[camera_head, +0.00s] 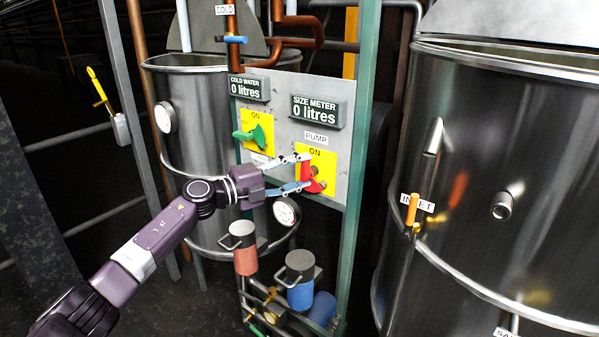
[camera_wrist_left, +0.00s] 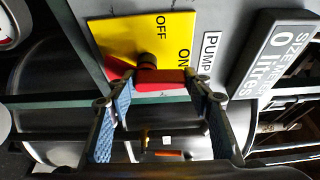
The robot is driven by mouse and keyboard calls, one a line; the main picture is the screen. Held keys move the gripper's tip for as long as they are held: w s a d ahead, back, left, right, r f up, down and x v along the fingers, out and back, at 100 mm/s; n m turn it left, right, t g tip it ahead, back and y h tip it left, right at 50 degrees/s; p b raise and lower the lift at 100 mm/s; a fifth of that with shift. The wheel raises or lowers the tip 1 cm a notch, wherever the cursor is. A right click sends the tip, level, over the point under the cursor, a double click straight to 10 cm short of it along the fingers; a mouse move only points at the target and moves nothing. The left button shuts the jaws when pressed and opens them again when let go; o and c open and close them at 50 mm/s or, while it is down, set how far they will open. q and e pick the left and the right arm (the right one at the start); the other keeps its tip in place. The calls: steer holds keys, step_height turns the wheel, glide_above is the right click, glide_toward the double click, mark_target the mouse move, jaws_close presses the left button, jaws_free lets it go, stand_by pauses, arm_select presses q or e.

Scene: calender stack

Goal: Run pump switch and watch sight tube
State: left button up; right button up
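The red pump switch (camera_head: 311,178) sits on a yellow plate (camera_head: 323,158) marked ON, under the PUMP label (camera_head: 316,139). It also shows in the left wrist view (camera_wrist_left: 163,79), where its plate reads OFF and ON. My left gripper (camera_head: 302,172) is at the switch with its fingers spread, one on each side of the red handle. In the left wrist view the gripper (camera_wrist_left: 160,90) has its tips close to the handle's ends; I cannot tell whether they touch it. The size meter (camera_head: 316,111) reads 0 litres. I cannot make out a sight tube. My right gripper is out of view.
A green switch (camera_head: 252,137) is left of the pump switch, below the cold water display (camera_head: 249,88) reading 0 litres. A large steel tank (camera_head: 470,190) with an INLET label stands right. Another tank (camera_head: 200,110) is behind the panel. Two cylindrical pumps (camera_head: 300,282) stand below.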

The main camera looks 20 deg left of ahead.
arm_select(q)
steer(key=o, duration=0.4)
steer(key=v, duration=1.2)
